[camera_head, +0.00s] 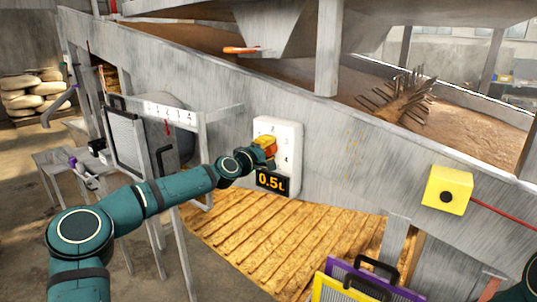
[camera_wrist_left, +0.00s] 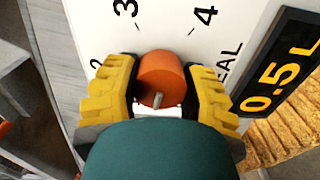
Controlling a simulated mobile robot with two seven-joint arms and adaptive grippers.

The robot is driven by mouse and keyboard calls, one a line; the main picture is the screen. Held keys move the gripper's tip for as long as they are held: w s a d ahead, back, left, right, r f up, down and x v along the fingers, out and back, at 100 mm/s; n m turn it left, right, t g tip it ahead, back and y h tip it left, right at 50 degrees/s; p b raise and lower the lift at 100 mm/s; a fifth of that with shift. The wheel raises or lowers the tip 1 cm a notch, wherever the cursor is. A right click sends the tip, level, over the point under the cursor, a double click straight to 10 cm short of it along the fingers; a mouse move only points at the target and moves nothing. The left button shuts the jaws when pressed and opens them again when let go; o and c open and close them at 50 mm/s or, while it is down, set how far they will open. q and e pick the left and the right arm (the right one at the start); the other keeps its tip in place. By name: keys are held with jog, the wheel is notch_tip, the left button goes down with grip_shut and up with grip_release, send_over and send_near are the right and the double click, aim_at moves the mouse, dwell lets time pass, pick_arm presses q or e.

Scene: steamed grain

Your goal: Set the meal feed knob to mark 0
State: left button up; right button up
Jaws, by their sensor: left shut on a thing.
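The meal feed knob is an orange-red round knob (camera_wrist_left: 160,72) on a white dial panel (camera_head: 291,138). The panel carries black marks; 2, 3 and 4 show in the left wrist view (camera_wrist_left: 150,22), with part of the word MEAL. A small grey peg (camera_wrist_left: 157,100) shows on the knob's lower face; which mark the knob points at I cannot tell. My left gripper (camera_head: 267,148) has its yellow fingers shut on the knob, one on each side, also in the left wrist view (camera_wrist_left: 160,88). Mark 0 is hidden. My right gripper is out of view.
A black display (camera_head: 271,182) under the dial reads 0.5 L. A yellow box with a black button (camera_head: 447,190) is on the grey wall to the right. Purple and yellow panels (camera_head: 375,282) stand at the front.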

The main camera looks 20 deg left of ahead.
pick_arm(q)
jog(key=n, duration=0.3)
jog(key=shift+a+n, duration=0.1)
jog(key=shift+n, duration=2.1)
jog(key=o, duration=1.2)
jog(key=v, duration=1.2)
